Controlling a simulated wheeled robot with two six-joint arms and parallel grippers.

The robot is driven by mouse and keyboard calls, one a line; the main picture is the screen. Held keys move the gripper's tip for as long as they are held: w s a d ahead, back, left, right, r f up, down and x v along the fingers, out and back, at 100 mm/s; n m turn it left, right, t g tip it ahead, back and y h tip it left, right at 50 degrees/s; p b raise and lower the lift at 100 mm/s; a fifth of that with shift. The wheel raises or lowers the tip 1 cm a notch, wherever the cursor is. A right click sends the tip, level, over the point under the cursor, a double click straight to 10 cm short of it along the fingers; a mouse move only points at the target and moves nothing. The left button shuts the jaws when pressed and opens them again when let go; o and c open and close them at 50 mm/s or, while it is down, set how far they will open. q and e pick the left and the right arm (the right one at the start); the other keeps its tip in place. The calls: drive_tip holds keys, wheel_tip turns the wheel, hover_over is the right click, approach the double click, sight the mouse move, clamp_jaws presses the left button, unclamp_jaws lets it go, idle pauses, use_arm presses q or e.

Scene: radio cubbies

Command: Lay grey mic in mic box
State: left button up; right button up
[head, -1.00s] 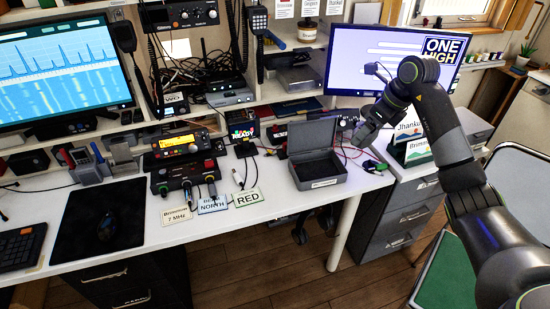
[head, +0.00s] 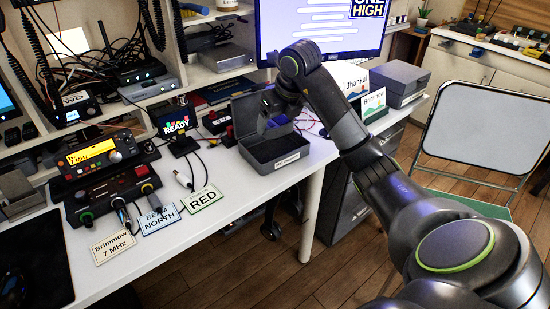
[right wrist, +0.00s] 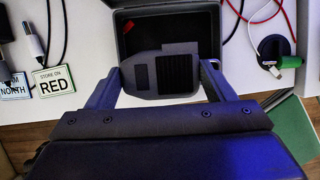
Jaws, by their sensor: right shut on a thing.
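The mic box (head: 288,149), a grey case with its lid up, stands on the white desk near its right end. My right gripper (head: 279,112) is over the box with its arm reaching in from the right. In the right wrist view its two fingers (right wrist: 157,88) are shut on the sides of the grey mic (right wrist: 159,72), a flat block with dark slots. The mic lies over the near part of the open box (right wrist: 122,28); whether it touches the box floor I cannot tell. In the head view my arm and gripper mostly hide the mic. My left gripper is out of view.
Left of the box are a RED card (head: 203,199), a BEAM NORTH card (head: 160,219) and radios with plugged cables (head: 108,190). Name cards (head: 374,105) stand on the right. A green-and-black item with a cable (right wrist: 272,52) lies right of the box.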

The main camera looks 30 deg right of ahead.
sight(278, 135)
wheel_tip(278, 135, down, 5)
drive_tip(key=shift+r, duration=0.15)
wheel_tip(278, 135, down, 4)
drive_tip(key=shift+f+b, duration=0.2)
drive_tip(key=shift+b, duration=0.15)
drive_tip(key=shift+f, duration=0.15)
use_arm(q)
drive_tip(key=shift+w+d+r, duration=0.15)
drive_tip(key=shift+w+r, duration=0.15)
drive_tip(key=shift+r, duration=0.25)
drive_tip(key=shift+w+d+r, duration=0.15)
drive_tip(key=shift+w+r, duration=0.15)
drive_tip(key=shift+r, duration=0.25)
use_arm(e)
drive_tip(key=o, duration=1.1)
drive_tip(key=shift+f, duration=0.1)
drive_tip(key=shift+c, duration=0.2)
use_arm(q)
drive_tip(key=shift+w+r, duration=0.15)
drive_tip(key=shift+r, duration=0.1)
